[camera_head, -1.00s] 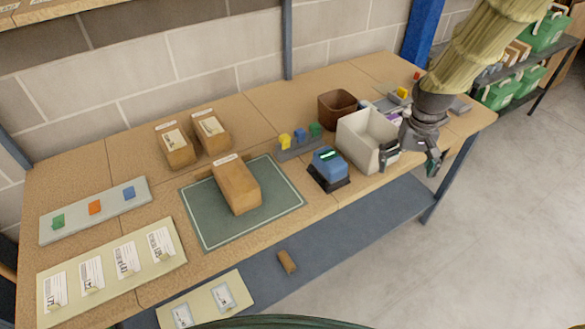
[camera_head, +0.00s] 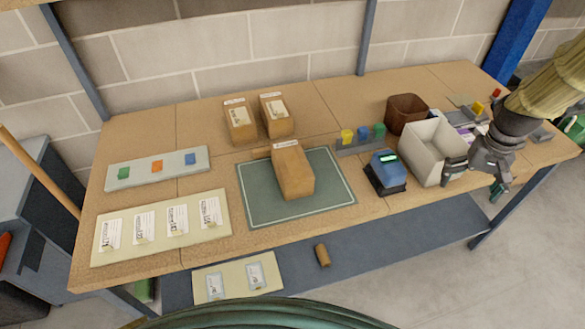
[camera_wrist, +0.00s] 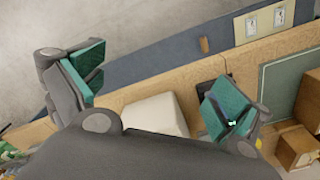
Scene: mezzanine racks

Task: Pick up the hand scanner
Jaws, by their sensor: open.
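No item here is clearly the hand scanner. The nearest candidate is a blue device (camera_head: 386,165) with a lit green display, sitting on a black base on the bench, left of the white bin (camera_head: 423,160); I cannot tell whether it is a scanner. My gripper (camera_head: 474,183) is open and empty at the bench's front right, just right of the white bin and apart from the blue device. In the wrist view my gripper (camera_wrist: 155,78) has its teal-padded fingers spread, with the white bin (camera_wrist: 155,113) showing between them. The right finger partly covers a dark item.
A brown bin (camera_head: 405,113) stands behind the white one. Left are a block rack (camera_head: 360,148), a green mat (camera_head: 262,208) with a carton (camera_head: 293,172), two more cartons and label boards. Small items behind my gripper are partly hidden. A lower shelf (camera_head: 400,245) runs below.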

